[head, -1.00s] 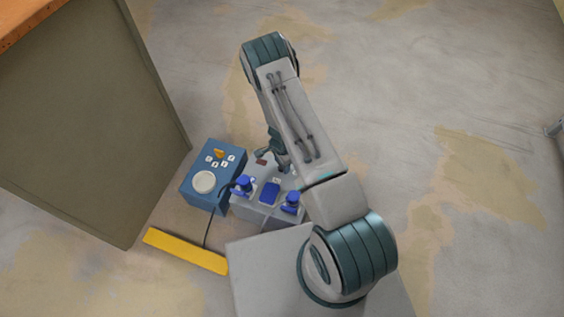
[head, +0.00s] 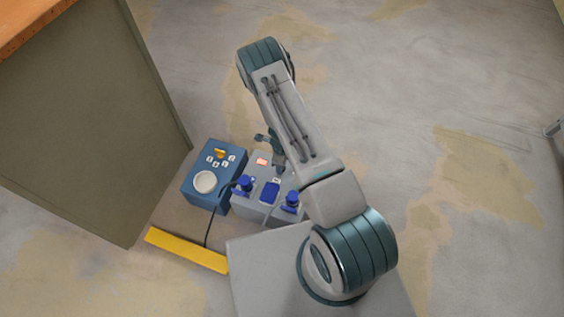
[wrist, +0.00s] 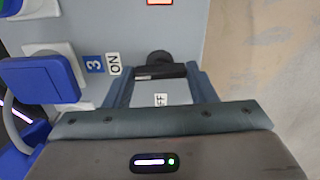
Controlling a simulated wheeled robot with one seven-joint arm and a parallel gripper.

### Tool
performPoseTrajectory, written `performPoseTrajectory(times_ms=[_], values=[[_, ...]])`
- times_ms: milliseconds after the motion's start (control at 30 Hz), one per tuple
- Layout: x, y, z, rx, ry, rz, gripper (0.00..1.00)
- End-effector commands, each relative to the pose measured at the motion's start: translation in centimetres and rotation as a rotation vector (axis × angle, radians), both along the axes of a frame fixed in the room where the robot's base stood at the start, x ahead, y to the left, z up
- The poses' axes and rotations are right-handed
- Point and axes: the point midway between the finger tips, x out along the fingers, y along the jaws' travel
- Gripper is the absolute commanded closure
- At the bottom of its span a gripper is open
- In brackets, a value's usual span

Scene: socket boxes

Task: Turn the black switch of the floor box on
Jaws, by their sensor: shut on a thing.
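The grey floor box (head: 249,209) stands on the floor below my arm. Its black switch (wrist: 158,60) shows in the wrist view, with an ON label (wrist: 114,63) to its left and a partly hidden OFF label (wrist: 160,100) below. The dark bar of the switch lies crosswise between my fingertips. My gripper (wrist: 161,72) is shut on it, one finger at each end. In the head view my gripper (head: 279,168) is at the box's far side, mostly hidden by my arm. The box's indicator lamp (head: 262,161) glows orange-red.
Blue sockets or plugs (head: 270,192) sit on the near part of the floor box. A blue box (head: 198,203) with a white disc stands close on its left. A black cable (head: 207,228) runs past a yellow bar (head: 185,250).

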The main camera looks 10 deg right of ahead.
Motion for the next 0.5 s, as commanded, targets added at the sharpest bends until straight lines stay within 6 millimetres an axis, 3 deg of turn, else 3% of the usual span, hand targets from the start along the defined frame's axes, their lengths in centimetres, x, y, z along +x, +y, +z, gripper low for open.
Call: performPoseTrajectory(times_ms=[500], values=[[-0.22,0.02,-0.03,0.002,0.005,-0.088,0.72]])
